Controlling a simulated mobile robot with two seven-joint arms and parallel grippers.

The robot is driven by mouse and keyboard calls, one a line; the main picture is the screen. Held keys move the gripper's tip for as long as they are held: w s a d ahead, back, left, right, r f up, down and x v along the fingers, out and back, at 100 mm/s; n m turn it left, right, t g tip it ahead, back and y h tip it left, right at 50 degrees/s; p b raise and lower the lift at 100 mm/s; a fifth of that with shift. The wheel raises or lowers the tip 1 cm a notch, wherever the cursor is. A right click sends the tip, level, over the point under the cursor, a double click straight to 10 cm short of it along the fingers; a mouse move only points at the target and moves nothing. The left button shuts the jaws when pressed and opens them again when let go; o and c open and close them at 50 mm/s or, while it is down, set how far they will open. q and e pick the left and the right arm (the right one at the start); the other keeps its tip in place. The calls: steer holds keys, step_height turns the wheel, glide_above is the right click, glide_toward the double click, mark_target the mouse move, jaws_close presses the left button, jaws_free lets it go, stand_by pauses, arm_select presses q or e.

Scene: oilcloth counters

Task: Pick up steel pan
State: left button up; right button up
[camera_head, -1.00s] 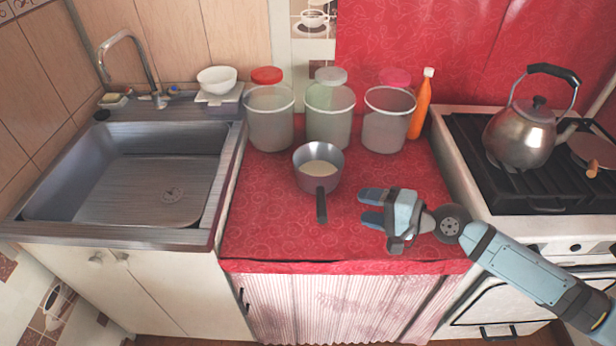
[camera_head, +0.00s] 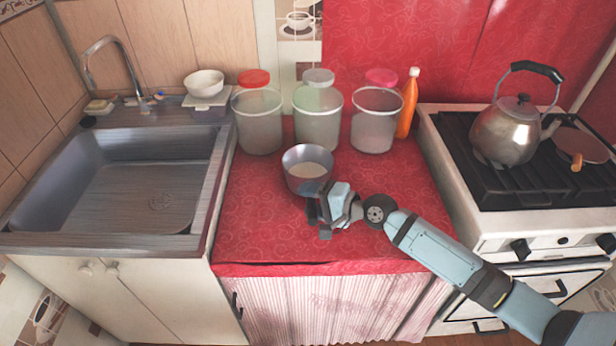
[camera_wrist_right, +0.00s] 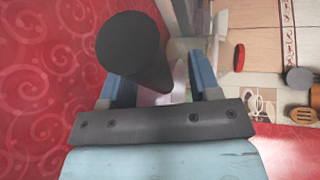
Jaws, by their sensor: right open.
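The steel pan (camera_head: 306,171) stands upright on the red oilcloth, with some pale contents. My right gripper (camera_head: 313,205) is open at the pan's near side and hides its dark handle in the head view. In the right wrist view the dark handle (camera_wrist_right: 132,45) shows large, its end toward the camera, and runs down between the two blue fingers of my right gripper (camera_wrist_right: 165,88). The fingers stand apart, and I cannot tell whether either touches the handle. My left gripper is not in view.
Lidded jars (camera_head: 372,125) and an orange bottle (camera_head: 407,105) stand behind the pan. A sink (camera_head: 120,190) lies to the left. A stove (camera_head: 480,205) with a kettle (camera_head: 507,135) is on the right. The front oilcloth is clear.

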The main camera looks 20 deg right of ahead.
jaws_close()
steer(key=shift+r, duration=0.1)
steer(key=shift+r, duration=0.2)
stand_by(0.3)
